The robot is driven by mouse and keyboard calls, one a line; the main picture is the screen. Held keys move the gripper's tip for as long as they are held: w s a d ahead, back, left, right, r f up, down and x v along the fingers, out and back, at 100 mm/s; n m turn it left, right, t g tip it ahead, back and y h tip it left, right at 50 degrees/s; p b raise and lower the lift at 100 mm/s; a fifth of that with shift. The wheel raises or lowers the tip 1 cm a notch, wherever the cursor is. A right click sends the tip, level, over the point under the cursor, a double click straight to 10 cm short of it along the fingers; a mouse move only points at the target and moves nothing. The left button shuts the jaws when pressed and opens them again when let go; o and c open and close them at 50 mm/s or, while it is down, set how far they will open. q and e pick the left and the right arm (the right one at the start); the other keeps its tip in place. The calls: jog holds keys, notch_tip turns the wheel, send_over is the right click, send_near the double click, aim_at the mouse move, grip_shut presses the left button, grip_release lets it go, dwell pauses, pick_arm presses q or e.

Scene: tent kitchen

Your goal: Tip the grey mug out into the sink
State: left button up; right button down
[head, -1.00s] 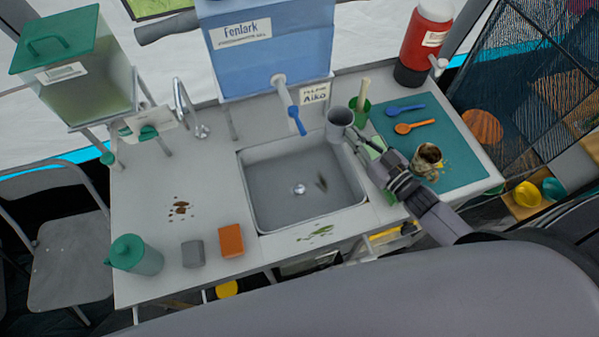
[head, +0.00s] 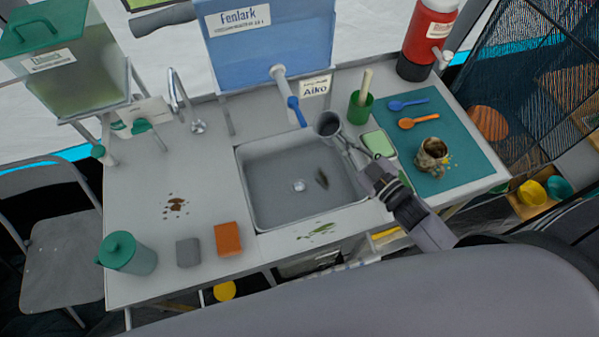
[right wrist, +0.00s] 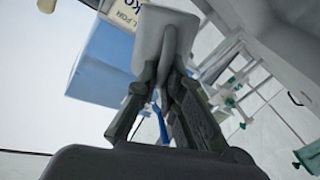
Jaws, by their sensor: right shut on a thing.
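The grey mug (head: 327,125) is in my right gripper (head: 345,146) in the head view, over the back right corner of the sink. Its dark mouth faces up and toward the camera, so it looks somewhat tilted; its contents cannot be made out. In the right wrist view the fingers (right wrist: 170,95) are shut on the mug (right wrist: 165,38). The sink (head: 270,165) is a grey basin with a round drain and a dark green, leaf-like scrap in it. My left gripper is not in view.
A blue water tank (head: 265,55) with a blue-handled tap stands behind the sink.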

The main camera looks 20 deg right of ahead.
jog(key=a+f+n+b, duration=0.1)
jog(key=a+n+b, duration=0.1)
jog(key=shift+s+a+f+n+b, duration=0.1)
jog(key=shift+s+f+n+b, duration=0.2)
jog(key=shift+s+f+b, duration=0.1)
jog(key=shift+s+a+f+n+b, duration=0.15)
jog(key=shift+f+n+b, duration=0.4)
jog(key=shift+n+b, duration=0.65)
jog(key=shift+a+f+n+b, duration=0.3)
jog(key=shift+f+n+b, duration=0.2)
jog(key=shift+n+b, duration=0.65)
jog(key=shift+s+a+f+n+b, duration=0.15)
jog(key=shift+f+n+b, duration=0.4)
jog(key=shift+n+b, duration=0.65)
jog(key=shift+f+b, duration=0.15)
jog(key=shift+b, duration=0.25)
jog(key=shift+a, duration=0.15)
jog(key=shift+s+a+f+n+b, duration=0.2)
jog(key=shift+a+f+n+b, duration=0.3)
jog(key=shift+n+b, duration=0.5)
